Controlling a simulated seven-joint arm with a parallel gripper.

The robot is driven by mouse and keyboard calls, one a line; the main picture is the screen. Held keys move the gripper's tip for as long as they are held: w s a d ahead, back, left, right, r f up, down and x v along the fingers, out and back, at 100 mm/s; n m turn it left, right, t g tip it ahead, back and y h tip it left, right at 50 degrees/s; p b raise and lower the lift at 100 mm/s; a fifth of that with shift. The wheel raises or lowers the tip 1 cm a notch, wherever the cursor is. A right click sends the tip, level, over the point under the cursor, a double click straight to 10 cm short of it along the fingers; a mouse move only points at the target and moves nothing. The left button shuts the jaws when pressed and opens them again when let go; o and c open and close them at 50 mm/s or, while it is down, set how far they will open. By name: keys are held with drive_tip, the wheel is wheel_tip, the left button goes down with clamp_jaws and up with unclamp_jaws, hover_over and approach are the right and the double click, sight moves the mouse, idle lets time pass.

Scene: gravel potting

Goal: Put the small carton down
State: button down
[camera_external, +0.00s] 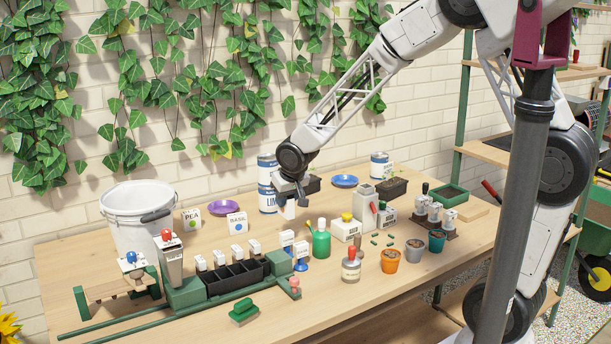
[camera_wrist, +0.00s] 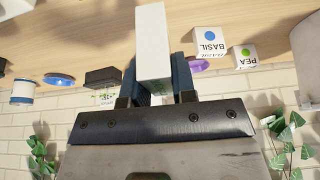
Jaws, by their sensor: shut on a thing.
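My gripper (camera_external: 291,196) is over the back middle of the table, beside the stacked blue and white cans. It is shut on a small white carton (camera_external: 288,211), which also shows between the two fingers (camera_wrist: 158,80) in the wrist view as a plain white box (camera_wrist: 152,35). The carton points down from the fingers and looks roughly upright. I cannot tell whether its lower end touches the wooden table (camera_external: 335,212).
A BASIL carton (camera_external: 237,223) and a PEA carton (camera_external: 191,218) stand to the left, near a purple saucer (camera_external: 223,207). Blue and white cans (camera_external: 267,180) stand close behind the gripper. A green bottle (camera_external: 321,243) and a white box (camera_external: 346,229) are in front.

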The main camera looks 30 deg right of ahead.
wheel_tip(320, 180, up, 22)
drive_tip(key=n+g+y, duration=0.1)
drive_tip(key=n+y, duration=0.2)
drive_tip(key=n, duration=0.6)
hover_over(120, 194)
drive_tip(key=s+a, duration=0.1)
drive_tip(key=s, duration=0.5)
drive_tip(key=shift+f, duration=2.55)
wheel_tip(120, 194, down, 13)
drive_tip(key=shift+r, duration=0.1)
drive_tip(key=shift+f, duration=2.6)
